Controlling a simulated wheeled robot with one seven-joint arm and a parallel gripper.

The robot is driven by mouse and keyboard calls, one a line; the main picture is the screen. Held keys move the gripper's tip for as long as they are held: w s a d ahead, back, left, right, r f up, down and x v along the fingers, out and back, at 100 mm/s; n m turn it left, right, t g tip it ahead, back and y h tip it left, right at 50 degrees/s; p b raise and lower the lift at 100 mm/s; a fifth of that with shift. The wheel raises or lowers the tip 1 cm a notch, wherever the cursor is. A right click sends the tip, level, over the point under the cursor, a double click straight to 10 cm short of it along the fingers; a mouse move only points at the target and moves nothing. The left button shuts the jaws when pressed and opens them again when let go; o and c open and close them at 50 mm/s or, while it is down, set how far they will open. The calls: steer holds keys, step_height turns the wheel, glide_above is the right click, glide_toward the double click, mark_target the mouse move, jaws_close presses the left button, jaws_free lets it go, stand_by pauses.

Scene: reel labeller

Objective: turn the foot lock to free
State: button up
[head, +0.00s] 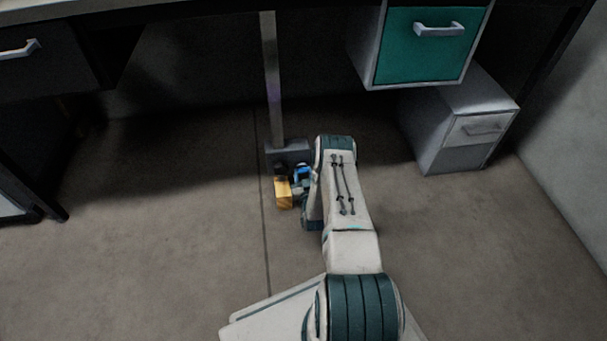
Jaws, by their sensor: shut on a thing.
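The foot lock (288,152) seems to be the dark grey box at the bottom of a metal post, close to the floor. A yellow-orange block (283,193) shows just in front of it. My gripper (297,184) is down beside the block and the box, at their right, and is shut on a part of the lock. The small size and my own wrist hide the fingertips, so the exact part held is not clear. A small blue part (302,170) shows between the box and my wrist. I cannot read which way the lock is set.
The metal post (271,80) rises to the bench above. A teal-fronted drawer (425,45) hangs at upper right, above a grey cabinet (440,140) on the floor. A dark drawer (45,60) is at upper left. The floor to the left is clear.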

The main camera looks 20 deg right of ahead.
steer(key=shift+f, duration=0.1)
stand_by(0.4)
steer(key=o, duration=1)
steer(key=p+v, duration=0.5)
steer(key=v, duration=0.9)
steer(key=shift+w, duration=0.1)
